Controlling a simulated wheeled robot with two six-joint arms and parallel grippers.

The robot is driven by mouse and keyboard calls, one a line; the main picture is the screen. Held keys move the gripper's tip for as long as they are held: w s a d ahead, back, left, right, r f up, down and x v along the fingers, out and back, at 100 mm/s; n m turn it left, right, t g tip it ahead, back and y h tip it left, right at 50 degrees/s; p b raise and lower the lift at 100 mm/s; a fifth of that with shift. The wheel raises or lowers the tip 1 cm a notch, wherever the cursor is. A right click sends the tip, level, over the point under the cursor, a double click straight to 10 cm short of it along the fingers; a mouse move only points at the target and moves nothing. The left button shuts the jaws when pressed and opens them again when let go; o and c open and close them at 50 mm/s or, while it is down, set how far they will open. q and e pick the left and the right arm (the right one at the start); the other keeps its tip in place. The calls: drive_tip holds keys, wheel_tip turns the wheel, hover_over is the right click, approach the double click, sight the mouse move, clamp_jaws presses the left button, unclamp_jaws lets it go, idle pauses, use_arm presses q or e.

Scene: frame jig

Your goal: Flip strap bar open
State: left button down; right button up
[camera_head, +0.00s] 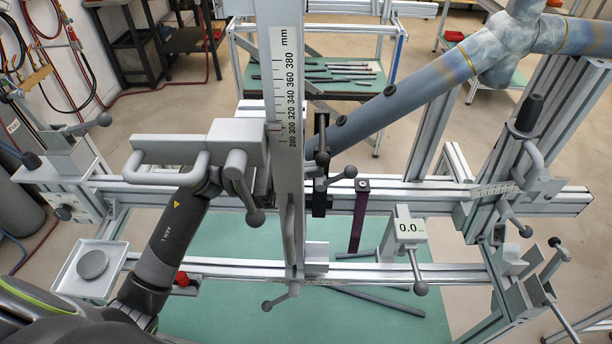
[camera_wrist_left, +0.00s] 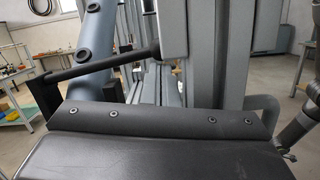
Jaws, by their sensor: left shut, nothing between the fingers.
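A dark purple bar (camera_head: 358,220) with a black end, which looks like the strap bar, stands below the pipe (camera_head: 415,95), right of the scaled column (camera_head: 284,110). Beside it is a black upright clamp piece (camera_head: 320,165) with a ball-ended lever. In the left wrist view a black rod (camera_wrist_left: 100,66) runs across in front of the pipe (camera_wrist_left: 97,40). My left gripper (camera_head: 215,180) is by the grey clamp block left of the column. It is shut and empty; its fingers are mostly hidden behind the block. My right gripper is not in view.
The grey clamp block (camera_head: 185,142) and its ball lever (camera_head: 248,195) stand close to my left wrist. Horizontal rails (camera_head: 450,193) cross the jig.

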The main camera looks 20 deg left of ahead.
use_arm(q)
drive_tip(key=shift+a+f, duration=0.1)
idle(0.3)
drive_tip(key=b+v, duration=0.6)
drive_tip(key=v, duration=1.1)
drive_tip(key=shift+a, duration=0.2)
